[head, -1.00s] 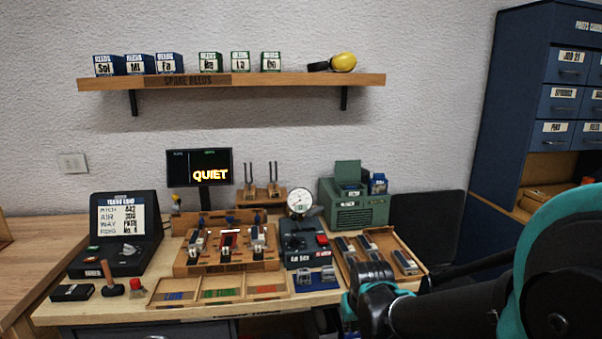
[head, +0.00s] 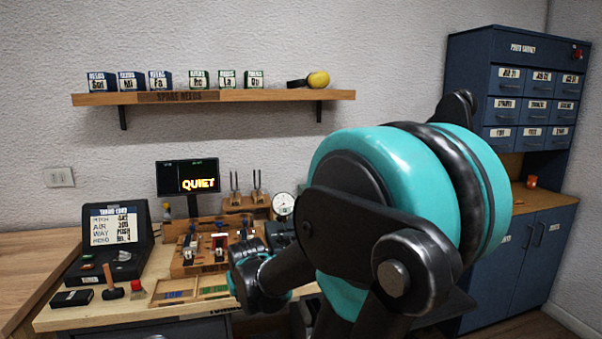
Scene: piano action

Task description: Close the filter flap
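The filter flap is not visible now. The green machine with a raised flap on top, seen at the right of the bench a second ago, is hidden behind my large teal and black arm. I cannot tell from this view whether that flap is the filter flap or how it stands now. My gripper's fingers do not show; only arm links and joints are in view, in front of the bench's right part.
The bench (head: 190,309) holds a wooden rack (head: 187,270), a round gauge (head: 283,204), a black case (head: 112,240), a mallet (head: 111,287) and a screen (head: 187,177). A shelf (head: 240,95) hangs above. A blue cabinet (head: 468,70) stands right.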

